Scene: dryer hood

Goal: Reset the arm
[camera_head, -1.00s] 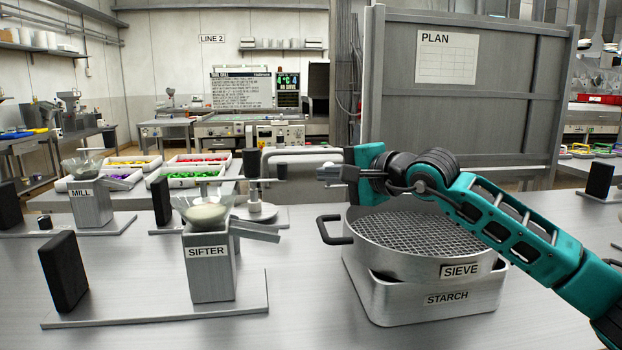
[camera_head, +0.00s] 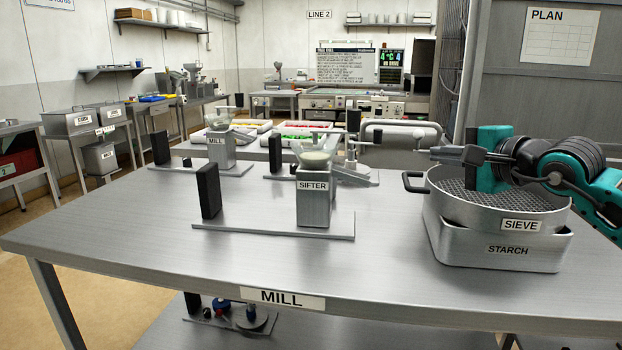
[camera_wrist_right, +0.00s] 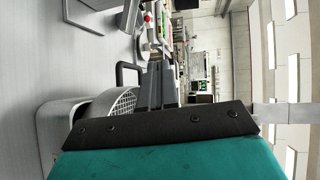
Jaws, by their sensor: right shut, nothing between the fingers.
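My right gripper (camera_head: 441,153) reaches in from the right in the head view. It points left, above the far side of the sieve (camera_head: 453,211), and is shut with nothing in it. In the right wrist view the closed fingers (camera_wrist_right: 158,85) show, with the sieve's mesh (camera_wrist_right: 122,103) and black handle (camera_wrist_right: 127,72) beside them. The round sieve sits on the metal starch box (camera_head: 446,247) on the table. My left gripper is not in view.
The sifter (camera_head: 314,203) stands at the middle of the metal table labelled MILL (camera_head: 130,215), with a mill (camera_head: 221,153) behind it. The table's front left is clear. A panel with a plan sheet (camera_head: 562,37) stands behind my right arm. Side tables line the left wall.

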